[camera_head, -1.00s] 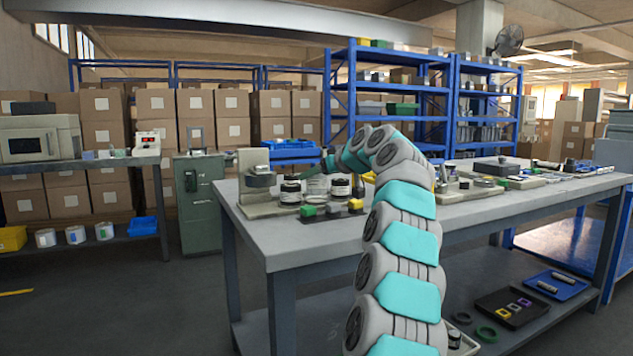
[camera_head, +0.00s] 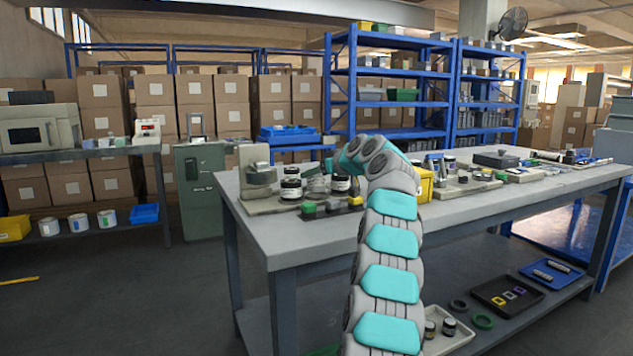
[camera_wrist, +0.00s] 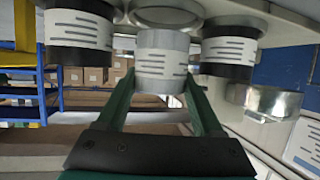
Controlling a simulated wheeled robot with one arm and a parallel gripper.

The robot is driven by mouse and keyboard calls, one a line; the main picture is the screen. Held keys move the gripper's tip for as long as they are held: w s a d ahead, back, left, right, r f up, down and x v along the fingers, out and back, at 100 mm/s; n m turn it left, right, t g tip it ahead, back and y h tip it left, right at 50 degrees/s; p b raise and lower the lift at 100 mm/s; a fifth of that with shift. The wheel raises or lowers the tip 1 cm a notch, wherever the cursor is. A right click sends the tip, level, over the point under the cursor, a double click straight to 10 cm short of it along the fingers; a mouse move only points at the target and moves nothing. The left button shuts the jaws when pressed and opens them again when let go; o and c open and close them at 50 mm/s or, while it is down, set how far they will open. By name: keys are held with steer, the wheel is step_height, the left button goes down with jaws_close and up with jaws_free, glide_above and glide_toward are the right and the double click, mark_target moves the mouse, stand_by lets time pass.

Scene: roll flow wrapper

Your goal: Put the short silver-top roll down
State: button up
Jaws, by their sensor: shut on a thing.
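In the wrist view, my gripper (camera_wrist: 160,82) has its two green fingers closed around a short silver roll with a white printed label (camera_wrist: 163,58). The roll sits between two dark rolls with white labels, one on the left (camera_wrist: 80,38) and one on the right (camera_wrist: 228,50). In the head view, the dark rolls (camera_head: 291,190) (camera_head: 341,184) stand on the bench near its left end. My arm hides part of that area. I cannot tell whether the held roll touches the surface under it.
A wide silver can (camera_wrist: 263,100) is close on the right in the wrist view. In the head view, a grey wrapper-like fixture (camera_head: 256,170) stands left of the rolls. A dark strip with green and yellow blocks (camera_head: 333,208) lies in front. Bare bench top (camera_head: 285,238) lies nearer me.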

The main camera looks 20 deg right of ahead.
steer(key=shift+f, duration=1)
steer(key=shift+f, duration=0.1)
steer(key=o, duration=1.2)
steer(key=shift+r, duration=0.2)
steer(key=b+v, duration=0.2)
steer(key=v, duration=1)
